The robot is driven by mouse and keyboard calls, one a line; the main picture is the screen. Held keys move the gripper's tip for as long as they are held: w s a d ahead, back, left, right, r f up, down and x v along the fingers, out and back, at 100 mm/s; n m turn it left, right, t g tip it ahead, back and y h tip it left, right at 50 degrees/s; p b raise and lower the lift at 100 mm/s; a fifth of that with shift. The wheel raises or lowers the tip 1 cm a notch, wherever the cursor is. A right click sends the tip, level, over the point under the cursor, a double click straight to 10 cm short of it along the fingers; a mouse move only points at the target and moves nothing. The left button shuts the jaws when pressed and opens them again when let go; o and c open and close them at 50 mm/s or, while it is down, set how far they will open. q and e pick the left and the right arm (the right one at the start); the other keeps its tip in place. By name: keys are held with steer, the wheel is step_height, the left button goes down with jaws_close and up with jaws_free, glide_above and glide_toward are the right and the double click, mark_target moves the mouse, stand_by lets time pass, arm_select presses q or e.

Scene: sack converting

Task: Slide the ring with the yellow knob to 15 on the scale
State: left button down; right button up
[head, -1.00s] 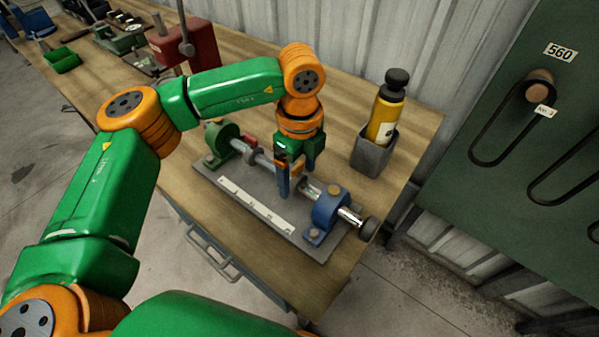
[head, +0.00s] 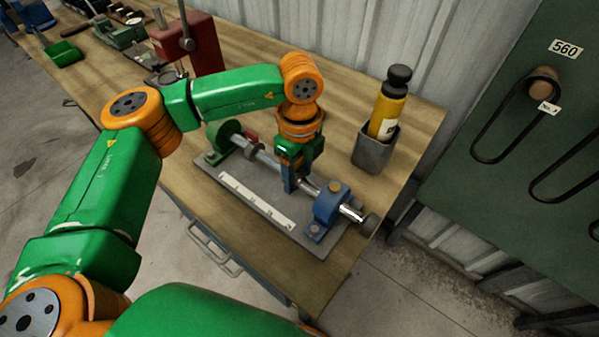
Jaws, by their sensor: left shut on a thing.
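A fixture on the bench has a grey base plate (head: 208,172), a steel shaft (head: 268,160) and a white scale strip (head: 255,201) in front of the shaft. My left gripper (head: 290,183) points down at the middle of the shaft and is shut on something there. The ring with the yellow knob cannot be made out; the fingers hide that part of the shaft, so what they hold is most likely this ring. The scale's numbers are too small to read. My right gripper is not in view.
A green end support (head: 226,138) stands at the shaft's left end, with a red part (head: 252,136) near it. A blue support (head: 327,207) with a brass-coloured top knob stands at the right. A grey holder (head: 374,152) with a yellow bottle (head: 387,108) stands behind.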

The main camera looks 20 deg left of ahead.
arm_select(q)
steer(key=shift+w+a+f+b, duration=0.15)
steer(key=shift+w+a+b, duration=0.15)
steer(key=shift+a, duration=0.5)
steer(key=shift+c, duration=1)
jaws_free()
step_height(320, 180, up, 7)
steer(key=shift+w+d+r+b, duration=0.1)
steer(key=shift+r+b, duration=0.1)
steer(key=shift+b, duration=0.45)
